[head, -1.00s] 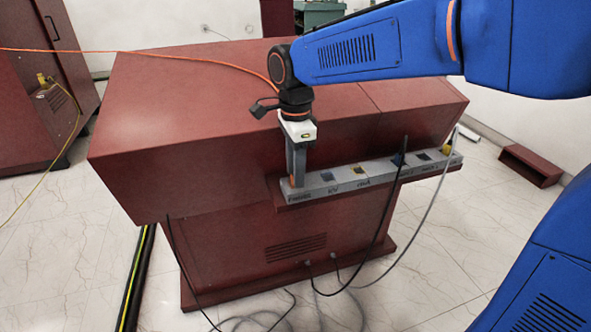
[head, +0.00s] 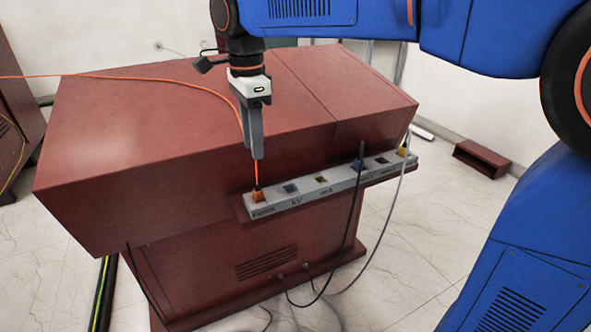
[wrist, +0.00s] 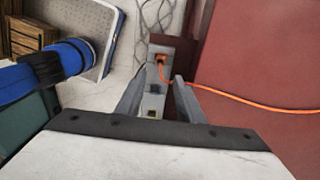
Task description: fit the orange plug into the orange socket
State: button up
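The orange plug (head: 257,195) stands in the leftmost socket of the grey socket strip (head: 286,204), with its orange cable rising from it. It also shows in the wrist view (wrist: 161,58), at the far end of the strip, with the cable running off to the right. The orange socket itself is hidden by the plug, and I cannot tell how deep the plug sits. My gripper (head: 257,156) is above the plug, clear of it. In the wrist view its two fingers (wrist: 158,84) are spread with nothing between them.
A blue plug (head: 357,165) with a black cable and a yellow plug (head: 403,152) with a grey cable stand farther right on the strip. The red-brown cabinet (head: 150,120) rises behind the strip.

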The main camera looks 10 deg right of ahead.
jog(key=s+d+f+n+t, duration=0.2)
jog(key=s+d+f+n, duration=0.5)
jog(key=s+d, duration=0.3)
jog(key=s+d+f+n+t, duration=0.2)
jog(key=s+d+f+n, duration=0.5)
jog(key=d, duration=1)
jog(key=s+f, duration=0.2)
jog(key=s, duration=0.1)
jog(key=shift+s+f+n+t, duration=0.15)
jog(key=shift+s+n+t, duration=0.2)
jog(key=shift+n+t, duration=0.05)
